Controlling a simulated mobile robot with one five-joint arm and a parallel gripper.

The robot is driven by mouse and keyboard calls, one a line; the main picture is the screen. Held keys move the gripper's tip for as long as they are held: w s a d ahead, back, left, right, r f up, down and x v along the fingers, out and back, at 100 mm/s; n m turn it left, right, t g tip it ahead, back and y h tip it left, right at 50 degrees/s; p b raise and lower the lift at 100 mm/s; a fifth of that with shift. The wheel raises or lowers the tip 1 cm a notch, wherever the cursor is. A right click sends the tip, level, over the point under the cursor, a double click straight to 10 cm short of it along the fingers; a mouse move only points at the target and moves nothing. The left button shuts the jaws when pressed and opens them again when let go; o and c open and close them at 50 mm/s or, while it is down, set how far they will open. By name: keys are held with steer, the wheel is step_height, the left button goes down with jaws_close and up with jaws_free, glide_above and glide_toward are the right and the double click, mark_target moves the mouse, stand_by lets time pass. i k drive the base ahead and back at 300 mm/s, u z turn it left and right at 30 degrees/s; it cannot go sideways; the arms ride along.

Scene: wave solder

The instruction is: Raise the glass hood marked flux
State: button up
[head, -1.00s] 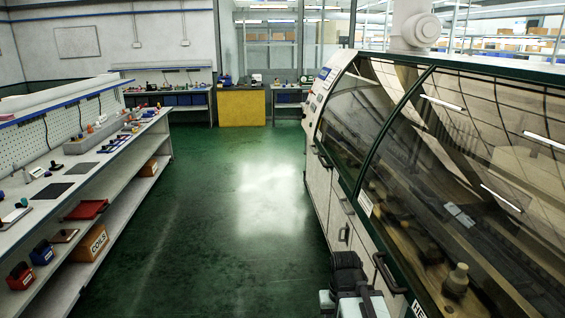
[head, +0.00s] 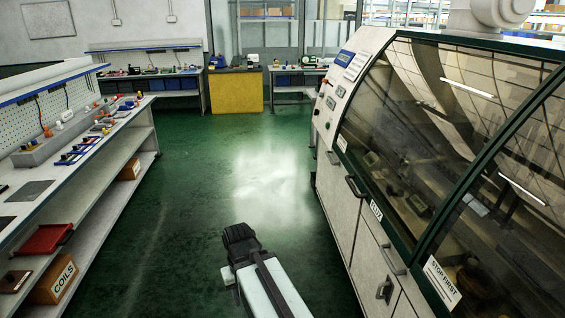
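The hood marked FLUX (head: 410,130) is the far dark glass panel in a green frame on the long machine at the right. It is closed. Its white FLUX label (head: 376,210) sits on its lower edge. A black bar handle (head: 357,186) stands out just below that edge, left of the label. My gripper (head: 238,238) is the black end of my arm at the bottom middle, over the green floor, left of the machine and apart from it. I see it from behind and above, so its fingers are hidden.
A near hood bears a STOP FIRST label (head: 442,283). Another handle (head: 393,260) juts from the machine's front. A long workbench (head: 145,120) with a lower shelf, red tray (head: 43,240) and COILS box (head: 55,280) lines the left. The green aisle between is clear. A yellow cabinet (head: 236,92) stands ahead.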

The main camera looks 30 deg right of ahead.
mark_target(348, 144)
steer(key=u, duration=0.15)
steer(key=i, duration=1.35)
steer(key=u, duration=0.15)
steer(key=k, duration=0.65)
steer(key=u, duration=0.3)
steer(key=i, duration=0.65)
steer(key=z, duration=0.1)
